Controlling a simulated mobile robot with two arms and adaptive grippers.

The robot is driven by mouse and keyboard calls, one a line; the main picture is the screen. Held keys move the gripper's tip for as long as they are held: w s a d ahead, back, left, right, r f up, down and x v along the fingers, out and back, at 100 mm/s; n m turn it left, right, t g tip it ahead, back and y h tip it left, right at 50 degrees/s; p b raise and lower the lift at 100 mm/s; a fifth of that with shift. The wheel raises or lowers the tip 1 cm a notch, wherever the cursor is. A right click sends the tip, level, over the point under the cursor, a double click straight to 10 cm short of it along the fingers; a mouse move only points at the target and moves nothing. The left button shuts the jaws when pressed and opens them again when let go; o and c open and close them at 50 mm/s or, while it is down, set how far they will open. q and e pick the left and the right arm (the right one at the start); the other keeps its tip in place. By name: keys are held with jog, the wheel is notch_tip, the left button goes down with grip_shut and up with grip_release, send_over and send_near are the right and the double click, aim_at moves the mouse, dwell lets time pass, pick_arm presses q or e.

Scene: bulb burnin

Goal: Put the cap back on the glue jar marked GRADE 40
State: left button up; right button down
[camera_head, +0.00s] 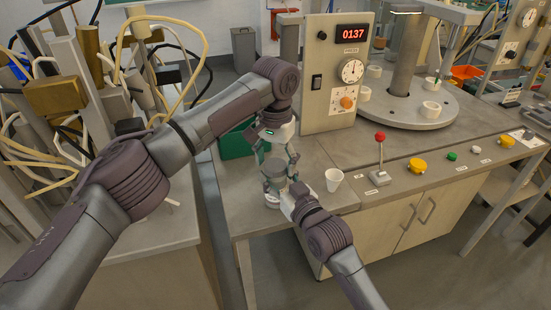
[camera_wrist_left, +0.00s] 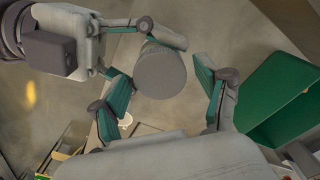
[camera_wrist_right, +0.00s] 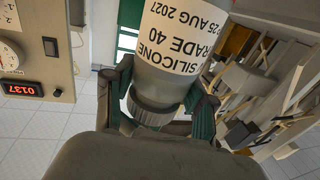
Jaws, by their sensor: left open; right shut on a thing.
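The glue jar (camera_wrist_right: 180,45) with the white "GRADE 40" label appears upside down in the right wrist view, and upright on the bench in the head view. A dark grey cap (camera_wrist_right: 155,108) sits in line with its upper end; I cannot tell how tightly it is seated. The cap's flat grey top shows in the left wrist view (camera_wrist_left: 161,75). My right gripper (camera_wrist_right: 160,108) is shut around the cap from the side. My left gripper (camera_wrist_left: 160,92) is open above it, fingers spread on either side, apparently not touching. In the head view the grippers partly hide the jar.
A white cup (camera_head: 333,180) stands just right of the jar. A green box (camera_head: 236,143) is behind to the left, and a control panel (camera_head: 338,75) rises behind. A red-knobbed lever (camera_head: 380,155) stands farther right. The bench front edge is close.

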pick_arm(q)
jog(key=c, duration=1.2)
jog(key=o, duration=1.4)
jog(key=shift+c, duration=0.2)
notch_tip(320, 180, up, 12)
pick_arm(e)
jog(key=shift+c, duration=1.4)
grip_release()
